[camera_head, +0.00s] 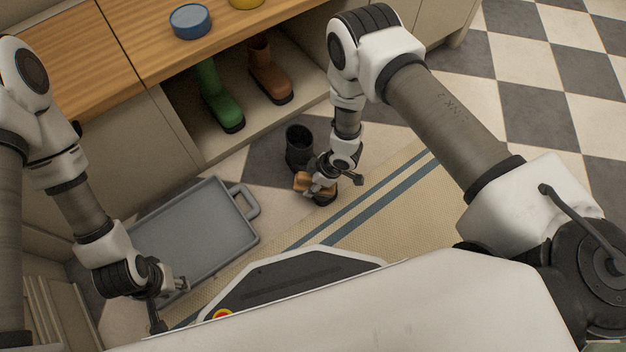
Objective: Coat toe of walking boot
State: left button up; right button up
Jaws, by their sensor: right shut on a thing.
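A black boot (298,147) stands upright on the tiled floor beside the cabinet, its open top facing up. The lower front of the boot is largely hidden by my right gripper (319,189). My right gripper points down there and is shut on a small tan-brown block (301,181), perhaps a sponge or brush. The block is low at the boot's front; whether it touches the toe I cannot tell. My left gripper (171,306) is open and empty, near the front edge of the grey tray.
A grey tray (250,237) with handles lies on the floor. A green boot (216,98) and a brown boot (268,72) stand in the cabinet's open shelf. A blue round tin (190,20) and a yellow one (246,2) are on the wooden top. A striped mat (385,215) covers the floor.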

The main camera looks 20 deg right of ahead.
aim_at(308, 175)
jog(key=shift+r+p, duration=0.3)
jog(key=shift+r, duration=0.65)
notch_tip(308, 175, up, 5)
jog(key=p, duration=0.4)
jog(key=shift+r, duration=0.1)
pick_arm(q)
notch_tip(308, 175, up, 6)
jog(key=shift+s+d, duration=0.15)
jog(key=shift+d, duration=0.3)
